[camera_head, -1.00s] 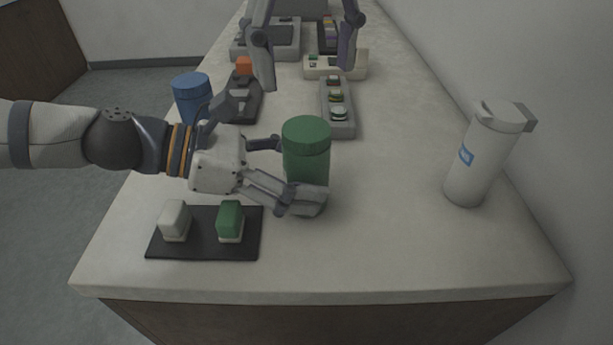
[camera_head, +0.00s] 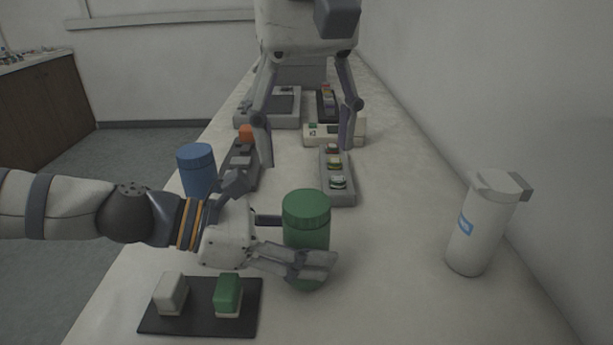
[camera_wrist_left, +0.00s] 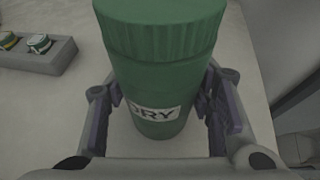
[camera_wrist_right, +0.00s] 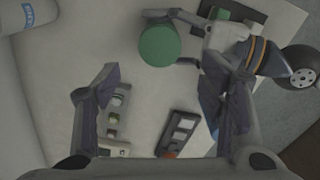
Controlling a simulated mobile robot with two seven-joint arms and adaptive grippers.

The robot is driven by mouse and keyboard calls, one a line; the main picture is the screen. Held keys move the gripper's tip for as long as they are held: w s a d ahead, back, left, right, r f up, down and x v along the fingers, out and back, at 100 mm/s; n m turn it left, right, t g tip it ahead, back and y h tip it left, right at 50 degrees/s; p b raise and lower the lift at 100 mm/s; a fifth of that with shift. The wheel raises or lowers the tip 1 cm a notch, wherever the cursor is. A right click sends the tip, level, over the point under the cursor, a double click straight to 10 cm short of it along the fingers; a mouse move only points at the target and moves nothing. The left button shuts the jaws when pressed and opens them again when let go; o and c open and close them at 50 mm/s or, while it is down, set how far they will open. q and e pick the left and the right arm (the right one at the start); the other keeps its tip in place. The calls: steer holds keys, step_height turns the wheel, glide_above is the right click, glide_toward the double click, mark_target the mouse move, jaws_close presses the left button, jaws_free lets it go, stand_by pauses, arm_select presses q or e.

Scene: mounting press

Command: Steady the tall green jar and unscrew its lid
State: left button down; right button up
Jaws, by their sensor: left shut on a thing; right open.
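The tall green jar (camera_head: 306,238) stands upright on the counter with its ribbed green lid (camera_head: 306,205) on. My left gripper (camera_head: 298,248) is shut around the jar's body, below the lid. In the left wrist view, the jar (camera_wrist_left: 160,75) sits between both fingers, with a white label reading "DRY" facing the camera. My right gripper (camera_head: 306,155) is open and empty, above the counter beyond the jar. In the right wrist view, the lid (camera_wrist_right: 159,46) shows from above, past the open fingers.
A blue jar (camera_head: 197,172) stands left of the green one. A black mat (camera_head: 196,322) with a white and a green block lies in front. A white canister (camera_head: 480,228) stands right. Grey trays (camera_head: 337,188) and a press-like device (camera_head: 283,122) lie behind.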

mark_target(306, 201)
steer(key=m, duration=0.6)
steer(key=shift+m, duration=0.3)
steer(key=m, duration=1.3)
steer(key=shift+m, duration=0.4)
steer(key=shift+f+m, duration=0.15)
steer(key=shift+m, duration=0.15)
step_height(306, 201, down, 8)
steer(key=shift+r, duration=0.1)
